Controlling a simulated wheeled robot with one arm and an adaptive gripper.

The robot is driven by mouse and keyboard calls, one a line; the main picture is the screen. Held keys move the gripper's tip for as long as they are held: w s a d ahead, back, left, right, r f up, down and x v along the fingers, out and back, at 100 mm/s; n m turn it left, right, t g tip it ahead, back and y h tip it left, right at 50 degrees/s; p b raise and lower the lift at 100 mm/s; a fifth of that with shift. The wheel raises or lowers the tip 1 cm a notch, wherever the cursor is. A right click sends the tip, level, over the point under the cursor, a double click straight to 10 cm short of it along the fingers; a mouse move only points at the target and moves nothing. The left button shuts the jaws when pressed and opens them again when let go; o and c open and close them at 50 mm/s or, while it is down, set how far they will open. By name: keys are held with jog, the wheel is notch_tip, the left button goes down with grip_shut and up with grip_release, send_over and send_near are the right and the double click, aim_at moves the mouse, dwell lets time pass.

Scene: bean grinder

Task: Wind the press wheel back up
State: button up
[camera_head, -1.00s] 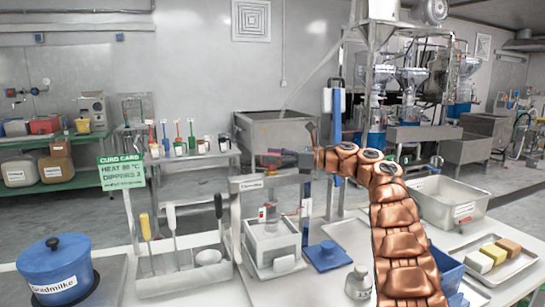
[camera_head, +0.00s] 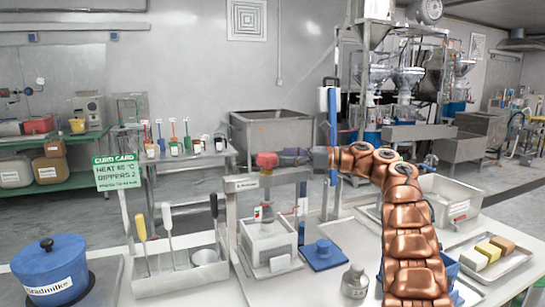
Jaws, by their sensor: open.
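The press (camera_head: 268,242) stands on the table left of centre, a pale box under a metal frame. Its small red wheel (camera_head: 266,161) is at the top of the frame. My gripper (camera_head: 309,157) is at the end of my copper-coloured arm, just right of the red wheel at about its height in the picture. The gripper is open. The fingertips are small and dark, and I cannot tell whether they touch the wheel.
A blue pot (camera_head: 53,271) stands at the left, beside a tool rack (camera_head: 182,268) and green card (camera_head: 118,172). A blue block (camera_head: 323,254) and metal bottle (camera_head: 355,281) stand right of the press. A tray of blocks (camera_head: 487,268) lies far right.

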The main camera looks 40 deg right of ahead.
aim_at(274, 153)
jog(key=v, duration=0.6)
jog(key=shift+s+d, duration=0.2)
jog(key=shift+d, duration=0.05)
dwell(0.5)
